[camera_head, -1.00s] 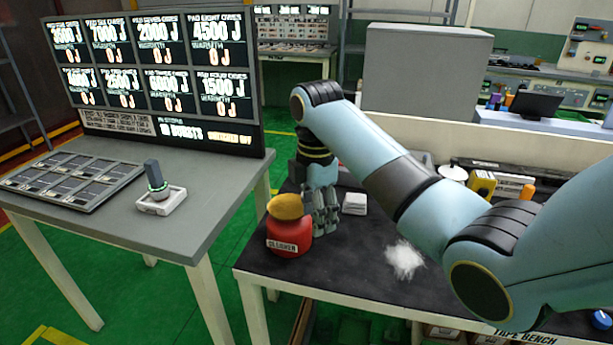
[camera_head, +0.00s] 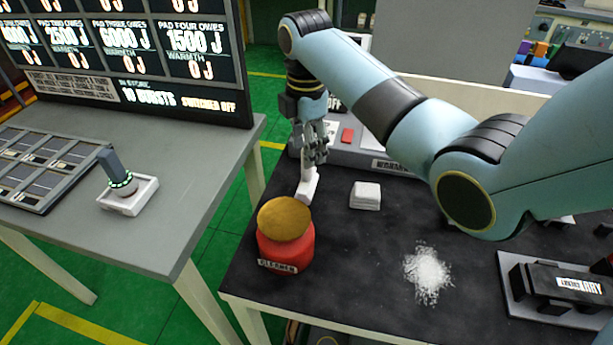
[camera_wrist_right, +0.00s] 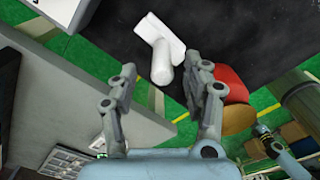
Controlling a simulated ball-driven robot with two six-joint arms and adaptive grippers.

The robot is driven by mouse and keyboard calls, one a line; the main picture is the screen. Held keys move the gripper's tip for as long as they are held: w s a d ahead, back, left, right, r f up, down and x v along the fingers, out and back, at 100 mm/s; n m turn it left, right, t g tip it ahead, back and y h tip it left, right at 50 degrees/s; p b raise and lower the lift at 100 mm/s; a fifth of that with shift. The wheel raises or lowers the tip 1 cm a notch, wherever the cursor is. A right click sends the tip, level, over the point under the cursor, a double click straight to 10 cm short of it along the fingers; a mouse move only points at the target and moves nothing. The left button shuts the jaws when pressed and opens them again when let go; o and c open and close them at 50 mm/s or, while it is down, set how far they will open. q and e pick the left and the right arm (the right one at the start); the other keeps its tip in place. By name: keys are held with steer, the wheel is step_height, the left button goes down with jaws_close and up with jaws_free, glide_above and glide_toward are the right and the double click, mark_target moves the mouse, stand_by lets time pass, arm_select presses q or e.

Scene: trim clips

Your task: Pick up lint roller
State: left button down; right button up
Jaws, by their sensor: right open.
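A white T-shaped tool, which looks like the lint roller (camera_head: 308,186), is near the black bench's left edge, behind the red jar. My right gripper (camera_head: 313,154) is just behind and above it, pointing down. The right wrist view shows the roller (camera_wrist_right: 166,42) with its rounded end toward me, ahead of and roughly between the open fingers (camera_wrist_right: 166,78). The fingers look empty, and I cannot tell whether they touch it. My left gripper is not in view.
The red jar (camera_head: 285,250) with a yellow-brown top stands close in front of the roller. A white folded block (camera_head: 365,195) and white fluff (camera_head: 428,275) lie to the right. A grey table (camera_head: 160,230) stands left across a gap. A black-topped device (camera_head: 560,285) sits far right.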

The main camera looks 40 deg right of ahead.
mark_target(307, 173)
steer(key=shift+f, duration=0.8)
step_height(307, 173, down, 4)
steer(key=shift+s+f+p, duration=0.15)
steer(key=shift+f+p, duration=0.1)
steer(key=shift+p, duration=0.25)
steer(key=shift+f, duration=0.15)
steer(key=shift+c, duration=1.3)
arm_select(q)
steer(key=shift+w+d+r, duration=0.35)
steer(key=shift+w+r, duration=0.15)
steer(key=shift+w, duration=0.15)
arm_select(e)
jaws_close()
